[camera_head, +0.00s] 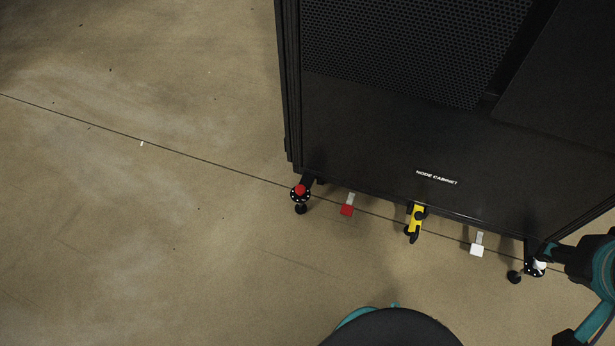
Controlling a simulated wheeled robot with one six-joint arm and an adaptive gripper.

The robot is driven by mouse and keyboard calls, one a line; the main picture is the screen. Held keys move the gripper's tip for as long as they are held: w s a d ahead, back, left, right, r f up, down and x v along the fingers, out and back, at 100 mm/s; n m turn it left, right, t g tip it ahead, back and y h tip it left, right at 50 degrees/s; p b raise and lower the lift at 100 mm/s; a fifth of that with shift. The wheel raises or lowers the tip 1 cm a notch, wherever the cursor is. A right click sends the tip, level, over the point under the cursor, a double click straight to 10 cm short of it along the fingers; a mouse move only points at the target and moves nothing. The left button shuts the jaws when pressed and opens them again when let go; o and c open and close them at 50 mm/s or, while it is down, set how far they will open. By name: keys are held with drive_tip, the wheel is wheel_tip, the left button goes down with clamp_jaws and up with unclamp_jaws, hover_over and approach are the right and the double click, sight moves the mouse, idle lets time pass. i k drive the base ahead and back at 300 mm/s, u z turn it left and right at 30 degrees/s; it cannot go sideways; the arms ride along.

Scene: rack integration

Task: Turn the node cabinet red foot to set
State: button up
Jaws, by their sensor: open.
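The black node cabinet (380,130) stands on the floor, with its name on a white label low on its front. Its red foot (300,191) is at the cabinet's lower left corner: a red knob on a black disc with white dots, with a dark round piece just below. A white foot (539,266) of similar form is at the lower right corner. My gripper (547,254) comes in from the right edge and is open beside the white foot, far from the red foot. Whether it touches the white foot cannot be told.
Along the cabinet's bottom edge are a red tab (347,210), a yellow and black piece (416,221) and a white tab (477,250). The floor (130,230) left of the cabinet is clear, crossed by a thin dark line. My own body shows at the bottom.

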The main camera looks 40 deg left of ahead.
sight(300, 190)
drive_tip(key=u, duration=1.75)
